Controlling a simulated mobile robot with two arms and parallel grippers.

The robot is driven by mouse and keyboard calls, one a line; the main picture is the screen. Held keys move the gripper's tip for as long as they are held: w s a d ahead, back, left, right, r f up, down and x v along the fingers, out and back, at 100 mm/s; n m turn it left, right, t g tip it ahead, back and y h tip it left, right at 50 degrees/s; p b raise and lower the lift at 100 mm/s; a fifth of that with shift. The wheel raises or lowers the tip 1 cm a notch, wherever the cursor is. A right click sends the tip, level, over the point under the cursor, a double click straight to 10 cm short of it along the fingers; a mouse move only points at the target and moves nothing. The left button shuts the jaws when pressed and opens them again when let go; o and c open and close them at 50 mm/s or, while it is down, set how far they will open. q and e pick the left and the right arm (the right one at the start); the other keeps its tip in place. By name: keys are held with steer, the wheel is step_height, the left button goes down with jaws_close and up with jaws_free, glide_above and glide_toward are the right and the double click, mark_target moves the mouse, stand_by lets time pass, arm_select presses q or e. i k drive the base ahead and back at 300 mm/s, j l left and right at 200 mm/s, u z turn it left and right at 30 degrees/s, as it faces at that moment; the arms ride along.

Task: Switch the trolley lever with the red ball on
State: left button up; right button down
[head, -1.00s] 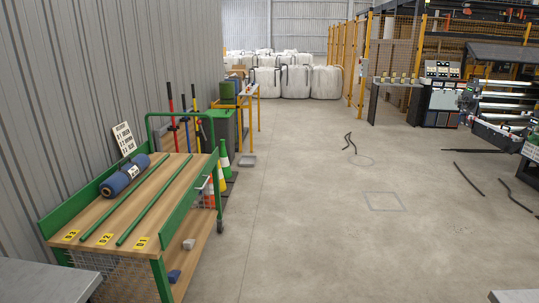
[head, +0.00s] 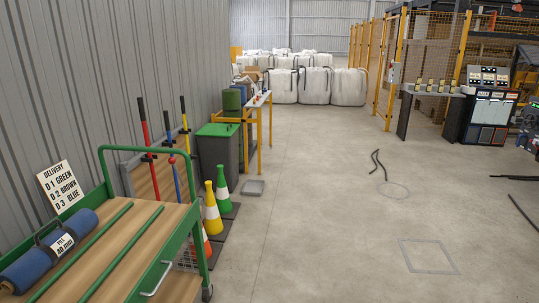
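The trolley (head: 187,228) has a green frame and a wooden deck, and stands at the lower left, partly cut off by the bottom edge. A pale bent metal handle (head: 157,281) sits at its right green side panel. I cannot see a red ball on it or tell whether it is the lever. A blue roll (head: 30,270) with a white label lies on the deck's left side, beside two green rods (head: 124,255). Neither of my grippers is in view.
A sign (head: 61,188) stands behind the trolley. Yellow and green cones (head: 222,188) stand just beyond it, near a green-lidded bin (head: 217,150). Red, blue and yellow long handles lean by the wall.

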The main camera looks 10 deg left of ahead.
mark_target(172, 161)
steer(key=i, duration=1.05)
steer(key=i+l+u, duration=0.15)
steer(key=i, duration=0.9)
steer(key=i+u, duration=0.35)
steer(key=u, duration=0.15)
steer(key=i+l+u, duration=0.25)
steer(key=u, duration=0.25)
steer(key=i+l+u, duration=0.35)
steer(key=u, duration=0.15)
steer(key=i+l+u, duration=0.3)
steer(key=l+u, duration=0.2)
steer(key=i+l+u, duration=0.2)
steer(key=u, duration=0.3)
steer(key=i+l+u, duration=0.15)
steer(key=l+u, duration=0.2)
steer(key=u, duration=0.15)
steer(key=i+l+u, duration=0.1)
steer(key=l+u, duration=0.65)
steer(key=u, duration=0.2)
steer(key=i+l, duration=0.05)
